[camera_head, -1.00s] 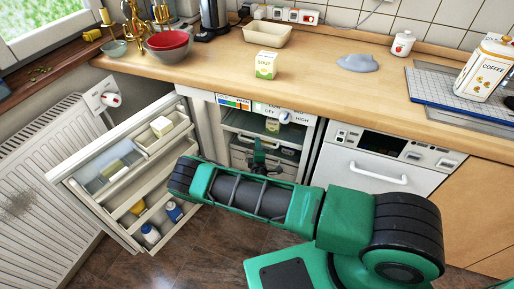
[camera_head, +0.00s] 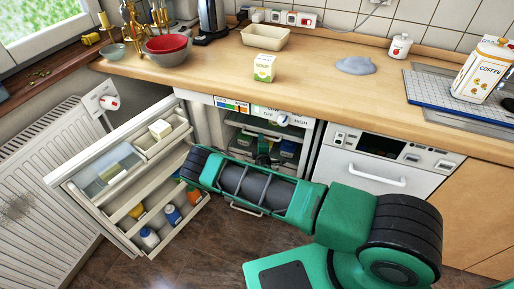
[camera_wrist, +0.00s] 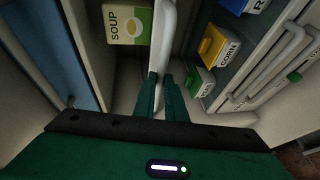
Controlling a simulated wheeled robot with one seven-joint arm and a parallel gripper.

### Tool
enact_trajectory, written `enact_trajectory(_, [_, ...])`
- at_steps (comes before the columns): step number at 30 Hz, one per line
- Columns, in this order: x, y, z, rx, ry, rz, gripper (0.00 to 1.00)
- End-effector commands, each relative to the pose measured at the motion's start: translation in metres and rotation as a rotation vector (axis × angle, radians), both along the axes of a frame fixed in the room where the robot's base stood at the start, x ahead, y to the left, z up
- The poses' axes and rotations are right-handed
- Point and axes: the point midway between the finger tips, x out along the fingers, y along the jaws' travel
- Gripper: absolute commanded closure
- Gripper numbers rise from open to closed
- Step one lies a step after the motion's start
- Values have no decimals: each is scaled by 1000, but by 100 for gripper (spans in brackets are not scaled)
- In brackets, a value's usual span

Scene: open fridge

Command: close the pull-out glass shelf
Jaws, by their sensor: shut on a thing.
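The open fridge (camera_head: 268,117) stands under the counter in the head view. In the wrist view, a white bar (camera_wrist: 165,35), which looks like the front edge of the glass shelf, runs away from me between the two green fingertips of my gripper (camera_wrist: 160,82). The fingers are closed on it. A yellow-green soup box (camera_wrist: 127,22) stands to the left of the bar. In the head view my forearm hides part of the fridge, and how far the shelf is pulled out cannot be told.
The open fridge door (camera_head: 90,205) with loaded racks stands left of my arm. In the wrist view, a yellow corn box (camera_wrist: 211,45) and a green box (camera_wrist: 201,82) lie right of the bar, beside white handles (camera_wrist: 282,62). A dishwasher (camera_head: 375,175) is to the right.

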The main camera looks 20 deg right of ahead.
Motion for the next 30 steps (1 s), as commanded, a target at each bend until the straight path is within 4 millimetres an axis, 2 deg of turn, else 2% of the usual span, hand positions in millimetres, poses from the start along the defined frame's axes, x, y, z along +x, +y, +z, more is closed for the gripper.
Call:
enact_trajectory(6, [3,-3,-3,3,5,-1,100])
enact_trajectory(7, [3,-4,-3,3,5,-1,82])
enact_trajectory(9, [3,-4,-3,2,6,-1,71])
enact_trajectory(20, [-1,-3,-1,1,3,-1,71])
enact_trajectory(23, [-11,0,1,0,4,-1,71])
enact_trajectory(30, [-54,10,8,-1,6,1,71])
